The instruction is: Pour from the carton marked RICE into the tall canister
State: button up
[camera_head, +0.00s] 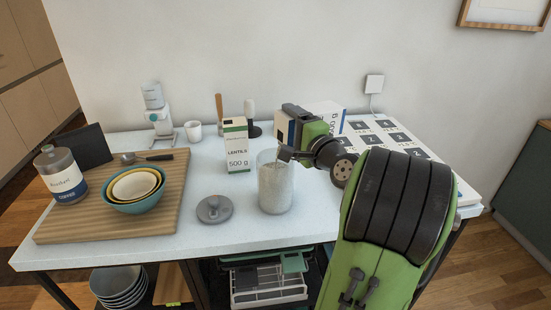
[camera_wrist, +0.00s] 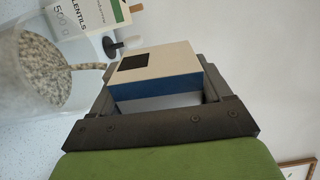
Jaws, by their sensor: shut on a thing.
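My gripper (camera_head: 308,128) is shut on a carton (camera_head: 326,113) with a cream end, blue band and white body reading 500 g. The carton lies tipped on its side, its cream end to the left above the canister; the name on it cannot be read. In the wrist view the carton (camera_wrist: 160,65) sits between the fingers, a dark square on its cream end. A stream of pale grains (camera_wrist: 88,67) runs from it into the clear tall canister (camera_wrist: 25,100). In the head view the canister (camera_head: 275,188) stands upright near the front edge, with pale grains filling much of it.
A LENTILS carton (camera_head: 237,146) stands behind and left of the canister. A grey lid (camera_head: 214,209) lies to its left. A wooden board (camera_head: 165,205) at left holds nested bowls (camera_head: 135,190) and a labelled jar (camera_head: 61,175). A white cup (camera_head: 195,131) stands farther back.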

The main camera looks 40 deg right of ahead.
jog(key=d+m+p, duration=0.2)
jog(key=m+p, duration=0.1)
jog(key=shift+s+d+f, duration=0.15)
jog(key=shift+s+d, duration=0.1)
jog(key=shift+s, duration=0.05)
jog(key=shift+d+f, duration=0.2)
jog(key=shift+d, duration=0.05)
jog(key=shift+a+r+m+p, duration=0.2)
jog(key=shift+r+m+p, duration=0.25)
jog(key=shift+p, duration=0.35)
jog(key=shift+d+r+m+p, duration=0.1)
jog(key=shift+r+m+p, duration=0.15)
jog(key=shift+m+p, duration=0.35)
jog(key=m+p, duration=0.1)
jog(key=d+f+m+p, duration=0.1)
jog(key=shift+s+f+m+p, duration=0.1)
jog(key=shift+s+m+p, duration=0.05)
jog(key=shift+m+p, duration=0.25)
jog(key=shift+d+m+p, duration=0.1)
jog(key=shift+m+p, duration=0.35)
jog(key=shift+p, duration=0.25)
jog(key=shift+d+r+m+p, duration=0.25)
jog(key=shift+m+p, duration=0.45)
jog(key=shift+p, duration=0.45)
jog(key=s+d+f+m+p, duration=0.1)
jog(key=d+f+m+p, duration=0.4)
jog(key=f+m+p, duration=0.1)
jog(key=shift+s+d+f+m, duration=0.25)
jog(key=shift+d+f+m, duration=0.15)
jog(key=shift+m, duration=0.3)
